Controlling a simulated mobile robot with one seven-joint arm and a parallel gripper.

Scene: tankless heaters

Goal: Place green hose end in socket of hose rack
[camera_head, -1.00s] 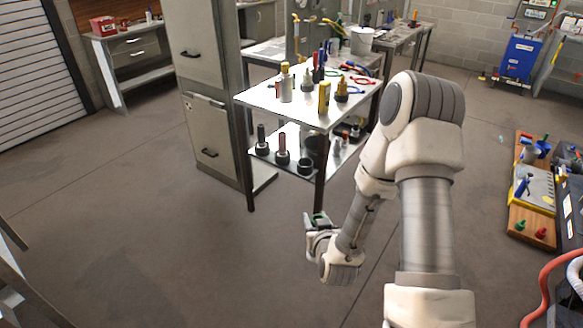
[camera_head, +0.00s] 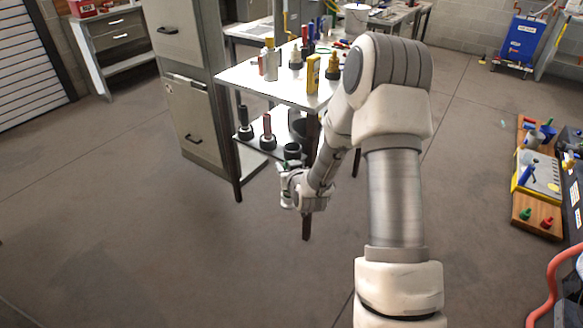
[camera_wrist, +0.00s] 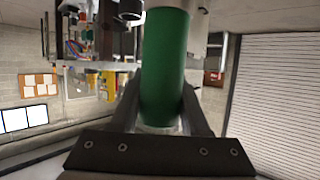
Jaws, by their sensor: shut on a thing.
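The green hose end (camera_wrist: 165,65) is a green cylinder held between the two dark fingers of my gripper (camera_wrist: 162,108) in the wrist view. In the head view my gripper (camera_head: 286,178) is beside the front of the table's lower shelf, and the green hose end is hard to make out there. On that shelf, black sockets that look like the hose rack stand in a row. One socket (camera_head: 245,131) holds a dark cylinder, another (camera_head: 267,141) holds a red-topped one. The nearest socket (camera_head: 292,151) looks empty, just above and behind my gripper.
The white tabletop (camera_head: 245,83) above the shelf carries bottles and tools, including a yellow box (camera_head: 313,73). A table leg (camera_head: 307,220) stands close to my gripper. A grey cabinet (camera_head: 188,105) is at the left. The floor in front is clear.

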